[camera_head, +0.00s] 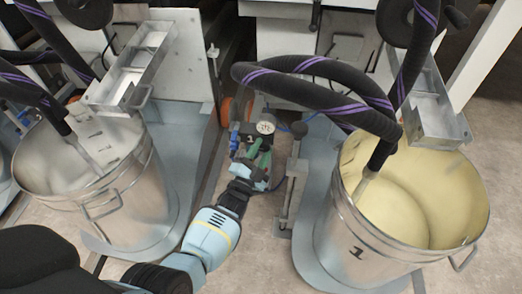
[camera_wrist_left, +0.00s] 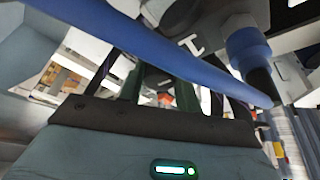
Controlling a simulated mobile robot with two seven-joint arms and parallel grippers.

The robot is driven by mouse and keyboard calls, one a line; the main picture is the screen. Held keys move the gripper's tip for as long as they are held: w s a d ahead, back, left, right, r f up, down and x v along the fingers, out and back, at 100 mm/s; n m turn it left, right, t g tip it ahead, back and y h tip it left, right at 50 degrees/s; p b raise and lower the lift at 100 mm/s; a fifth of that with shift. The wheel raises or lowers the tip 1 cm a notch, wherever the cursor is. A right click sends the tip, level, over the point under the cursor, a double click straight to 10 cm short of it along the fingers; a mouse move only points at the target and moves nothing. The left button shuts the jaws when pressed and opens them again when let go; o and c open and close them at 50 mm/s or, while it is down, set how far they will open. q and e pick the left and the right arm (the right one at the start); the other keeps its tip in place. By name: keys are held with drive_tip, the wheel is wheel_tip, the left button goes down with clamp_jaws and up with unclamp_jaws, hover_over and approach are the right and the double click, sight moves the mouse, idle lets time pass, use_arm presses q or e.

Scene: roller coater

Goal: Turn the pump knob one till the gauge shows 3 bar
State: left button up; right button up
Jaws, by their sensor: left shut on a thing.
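The pump unit stands between the two metal drums, with a small round white-faced gauge (camera_head: 266,127) on it. The gauge's needle and reading are too small to make out. A black block marked 1 sits below and left of the gauge. My left gripper (camera_head: 258,155) reaches up to the pump from below, its green fingers just under the gauge. It is shut on pump knob one, which the fingers mostly hide. In the left wrist view, the green fingers (camera_wrist_left: 168,88) point at a grey part, partly covered by a blue hose. My right gripper is not in view.
A metal drum (camera_head: 160,205) stands on the left and a drum with yellow liquid (camera_head: 348,235) on the right. Thick black hoses (camera_head: 310,95) with purple stripes arch over the right side. A blue hose (camera_wrist_left: 165,48) crosses close before the left wrist camera.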

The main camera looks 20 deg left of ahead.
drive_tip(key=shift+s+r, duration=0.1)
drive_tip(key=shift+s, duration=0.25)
use_arm(q)
drive_tip(key=o, duration=1)
drive_tip(key=shift+c, duration=0.2)
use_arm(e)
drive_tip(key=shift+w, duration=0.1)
use_arm(q)
drive_tip(key=shift+s+f, duration=0.15)
drive_tip(key=shift+s, duration=0.3)
drive_tip(key=p+v, duration=0.3)
drive_tip(key=v, duration=0.4)
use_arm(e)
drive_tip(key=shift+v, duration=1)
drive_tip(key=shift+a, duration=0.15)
